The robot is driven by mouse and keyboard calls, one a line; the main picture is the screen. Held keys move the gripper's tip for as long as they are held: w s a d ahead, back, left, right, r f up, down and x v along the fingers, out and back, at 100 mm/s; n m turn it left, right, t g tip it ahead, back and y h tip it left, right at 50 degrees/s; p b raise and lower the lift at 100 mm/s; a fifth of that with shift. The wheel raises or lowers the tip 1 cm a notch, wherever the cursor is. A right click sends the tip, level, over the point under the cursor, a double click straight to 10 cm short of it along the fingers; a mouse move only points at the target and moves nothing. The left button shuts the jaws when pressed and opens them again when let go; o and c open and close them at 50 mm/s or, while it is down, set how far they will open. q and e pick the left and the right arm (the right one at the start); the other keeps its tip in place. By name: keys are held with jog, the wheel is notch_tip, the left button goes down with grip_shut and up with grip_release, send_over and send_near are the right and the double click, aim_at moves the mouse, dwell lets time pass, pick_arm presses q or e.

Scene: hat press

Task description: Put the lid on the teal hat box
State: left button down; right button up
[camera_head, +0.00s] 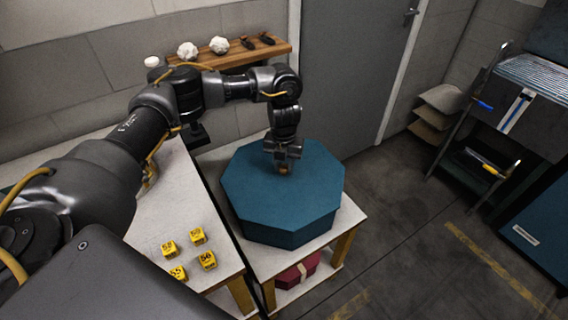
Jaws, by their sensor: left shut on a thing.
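The teal hat box (290,236) stands on a small white-topped table with wooden legs. Its octagonal teal lid (252,193) lies over the top of the box. From this view I cannot tell whether the lid is fully seated. My left gripper (283,168) points down at the middle of the lid and is shut on a small brownish knob there. The knob is mostly hidden by the fingers. My right gripper is not in view.
A white worktop (180,215) at left holds several yellow numbered blocks (197,236). A red box (297,272) sits on the shelf under the small table. A wooden wall shelf (240,56) is behind my arm. A press (535,85) stands at right, with open floor between.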

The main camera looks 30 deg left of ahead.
pick_arm(q)
jog(key=c, duration=1)
grip_release()
jog(key=shift+f, duration=0.1)
notch_tip(320, 180, up, 11)
jog(key=shift+p, duration=0.4)
